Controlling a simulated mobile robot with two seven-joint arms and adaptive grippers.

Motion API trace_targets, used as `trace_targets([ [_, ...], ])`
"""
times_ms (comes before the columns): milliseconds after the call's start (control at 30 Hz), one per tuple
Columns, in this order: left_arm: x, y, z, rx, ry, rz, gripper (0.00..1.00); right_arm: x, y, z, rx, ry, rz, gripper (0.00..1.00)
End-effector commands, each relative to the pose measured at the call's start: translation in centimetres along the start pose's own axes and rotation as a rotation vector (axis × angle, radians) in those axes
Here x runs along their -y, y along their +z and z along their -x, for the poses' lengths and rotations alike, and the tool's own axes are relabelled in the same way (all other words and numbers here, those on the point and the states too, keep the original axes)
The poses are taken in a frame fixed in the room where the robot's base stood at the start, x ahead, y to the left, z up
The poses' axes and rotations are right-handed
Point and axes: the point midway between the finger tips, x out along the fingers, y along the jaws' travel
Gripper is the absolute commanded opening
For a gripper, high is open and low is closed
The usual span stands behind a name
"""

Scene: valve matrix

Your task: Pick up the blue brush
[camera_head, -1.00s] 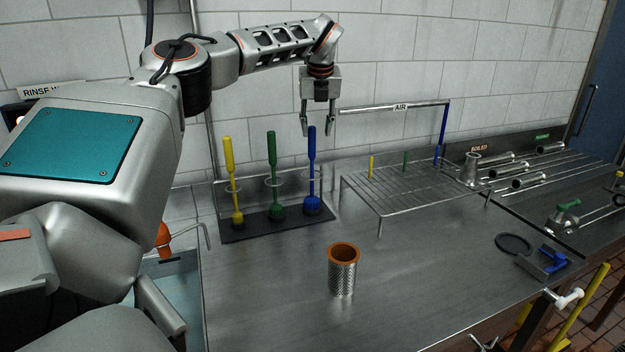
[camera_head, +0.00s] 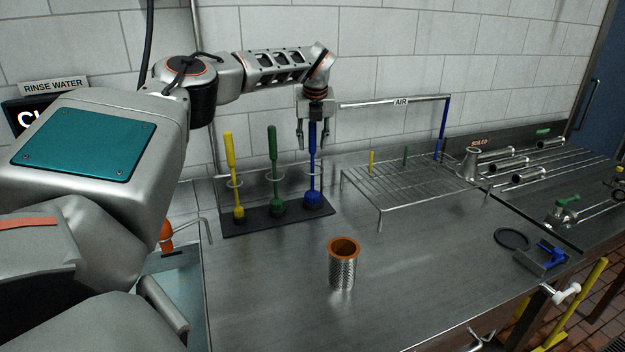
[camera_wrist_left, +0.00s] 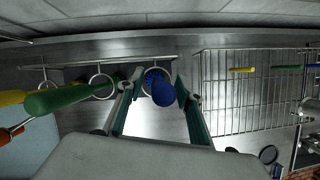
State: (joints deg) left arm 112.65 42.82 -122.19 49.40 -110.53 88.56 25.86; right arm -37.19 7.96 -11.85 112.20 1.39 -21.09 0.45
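The blue brush (camera_head: 313,165) stands upright in the rack (camera_head: 262,222), the rightmost of three brushes, its handle passing through a ring. My left gripper (camera_head: 313,143) is lowered over the top of the blue handle. In the left wrist view the blue handle end (camera_wrist_left: 163,90) lies between the two fingers, with the fingers apart and a gap seen on the left side. The left gripper (camera_wrist_left: 158,92) is open. My right gripper does not show in either view.
A yellow brush (camera_head: 231,175) and a green brush (camera_head: 274,170) stand to the left in the same rack. A wire drying rack (camera_head: 410,185) is to the right. A perforated metal cylinder with an orange rim (camera_head: 343,265) stands in front. The front counter is otherwise mostly clear.

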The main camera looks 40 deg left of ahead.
Motion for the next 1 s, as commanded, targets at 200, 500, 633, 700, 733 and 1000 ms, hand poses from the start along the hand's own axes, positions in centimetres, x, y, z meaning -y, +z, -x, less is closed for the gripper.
trace_targets([
  [200,0.0,0.0,0.0,0.000,0.000,0.000,0.00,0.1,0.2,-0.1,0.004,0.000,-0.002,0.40],
  [500,0.0,0.1,0.1,0.001,0.000,0.000,0.00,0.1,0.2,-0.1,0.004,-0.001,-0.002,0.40],
  [633,0.0,0.3,0.6,0.002,-0.001,0.000,0.00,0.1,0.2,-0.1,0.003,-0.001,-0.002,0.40],
  [700,0.1,0.5,1.2,0.003,-0.001,-0.001,0.00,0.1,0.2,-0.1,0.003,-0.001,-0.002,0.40],
  [733,0.1,0.7,1.5,0.003,-0.002,0.000,0.00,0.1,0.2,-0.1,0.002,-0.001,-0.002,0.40],
  [1000,0.1,2.7,6.3,0.005,-0.001,0.003,0.00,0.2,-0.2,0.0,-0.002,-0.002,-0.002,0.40],
])
